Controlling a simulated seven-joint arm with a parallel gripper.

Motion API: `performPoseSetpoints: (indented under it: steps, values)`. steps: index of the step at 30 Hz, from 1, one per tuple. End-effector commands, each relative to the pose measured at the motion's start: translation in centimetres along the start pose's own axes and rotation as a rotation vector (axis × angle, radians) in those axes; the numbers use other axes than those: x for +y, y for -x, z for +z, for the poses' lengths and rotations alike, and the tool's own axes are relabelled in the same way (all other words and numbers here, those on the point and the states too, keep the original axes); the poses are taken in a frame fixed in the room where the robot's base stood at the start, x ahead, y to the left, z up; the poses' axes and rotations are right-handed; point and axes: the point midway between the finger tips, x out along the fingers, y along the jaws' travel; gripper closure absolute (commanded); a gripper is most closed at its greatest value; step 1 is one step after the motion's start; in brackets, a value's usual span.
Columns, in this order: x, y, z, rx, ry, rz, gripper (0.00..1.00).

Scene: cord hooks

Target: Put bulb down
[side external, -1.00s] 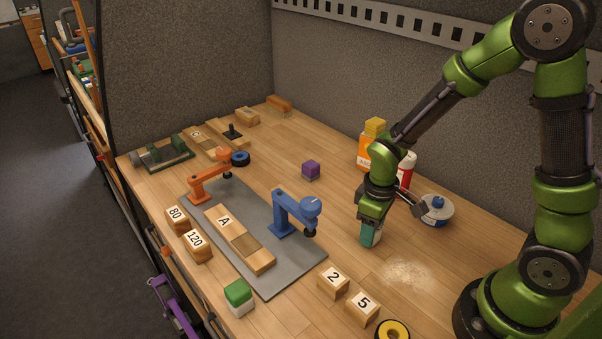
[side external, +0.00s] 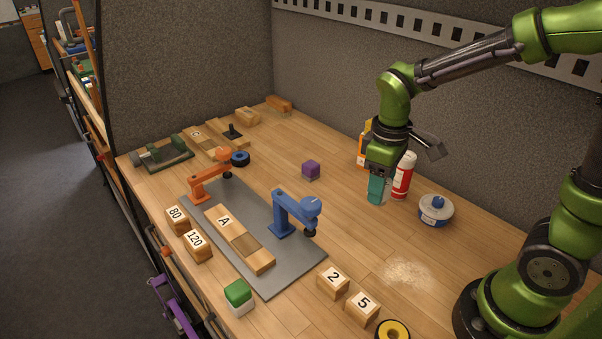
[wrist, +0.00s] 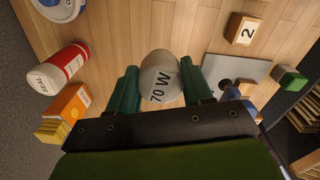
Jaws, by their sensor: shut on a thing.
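The bulb (wrist: 160,72) is pale grey-white, marked "70 W", and sits between my two teal fingers in the wrist view. My gripper (wrist: 159,88) is shut on it, one finger on each side. In the side external view my gripper (side external: 377,192) points down over the back right of the wooden table, in front of the red-and-white bottle. There the fingers hide most or all of the bulb. I cannot tell how far the bulb is above the table.
The red-and-white bottle (side external: 404,176) and an orange box (side external: 363,152) stand close behind my gripper. A round blue-and-white container (side external: 436,210) is to the right. Pale powder (side external: 408,272) lies in front.

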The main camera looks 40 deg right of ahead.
Motion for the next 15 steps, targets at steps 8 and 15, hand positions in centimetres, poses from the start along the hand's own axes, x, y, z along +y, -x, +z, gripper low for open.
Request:
performPoseSetpoints:
  steps: [8, 15]
  values:
    - [-0.9, 3.5, -2.6, 0.0, 0.021, -0.001, 0.82]
    - [-4.2, 4.4, -8.2, -0.001, 0.059, -0.004, 0.82]
